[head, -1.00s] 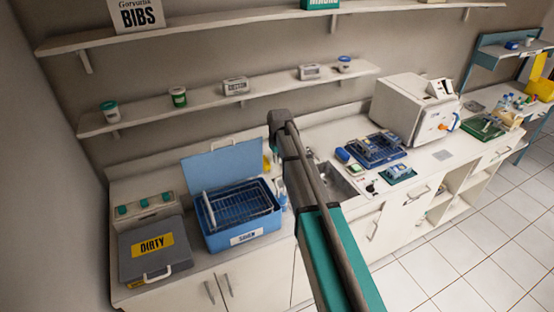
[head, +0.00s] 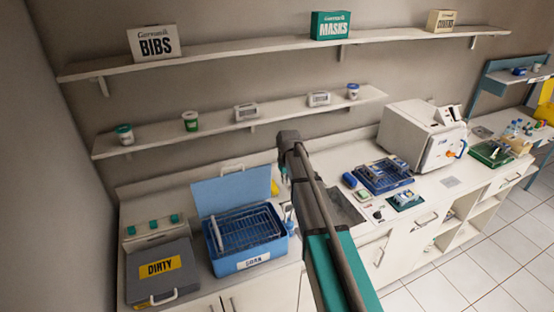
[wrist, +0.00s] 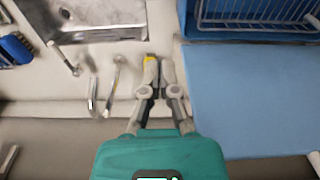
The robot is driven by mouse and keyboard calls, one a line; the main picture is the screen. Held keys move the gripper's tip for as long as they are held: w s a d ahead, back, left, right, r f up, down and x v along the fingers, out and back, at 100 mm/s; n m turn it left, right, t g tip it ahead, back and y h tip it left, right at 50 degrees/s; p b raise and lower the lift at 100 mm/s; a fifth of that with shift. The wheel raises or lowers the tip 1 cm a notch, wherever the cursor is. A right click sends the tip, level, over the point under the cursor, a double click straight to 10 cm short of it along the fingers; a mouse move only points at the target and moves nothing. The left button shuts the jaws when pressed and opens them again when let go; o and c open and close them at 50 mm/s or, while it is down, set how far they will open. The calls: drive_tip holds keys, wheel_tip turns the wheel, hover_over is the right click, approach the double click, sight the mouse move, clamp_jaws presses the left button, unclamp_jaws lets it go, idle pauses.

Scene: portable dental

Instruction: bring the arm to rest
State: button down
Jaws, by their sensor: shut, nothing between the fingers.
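My gripper (wrist: 159,74) shows in the wrist view, its two slim grey fingers close together with nothing held between them. It is over the pale counter between the metal sink (wrist: 100,20) and the blue lid (wrist: 245,100) of the soak tub. A small yellow item shows by the left fingertip; whether they touch, I cannot tell. In the head view my teal and grey arm (head: 327,245) rises from the bottom to a bend in front of the counter.
The open blue soak tub (head: 268,263) and grey DIRTY box (head: 140,292) stand left of my arm. A blue instrument tray (head: 375,185) and white steriliser (head: 408,135) stand right. Two wall shelves (head: 235,135) (head: 290,50) hold boxes and tubs. Floor is free at lower right.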

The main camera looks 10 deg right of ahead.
drive_tip(key=s+f+m+b, duration=0.1)
drive_tip(key=s+f+b, duration=0.3)
drive_tip(key=s, duration=0.5)
drive_tip(key=s+f+m+b, duration=0.1)
drive_tip(key=s+f+b, duration=0.3)
drive_tip(key=s, duration=0.5)
drive_tip(key=s+d+f+m+g+b, duration=0.1)
drive_tip(key=s+f+b, duration=0.3)
drive_tip(key=s, duration=0.5)
drive_tip(key=shift+s, duration=0.35)
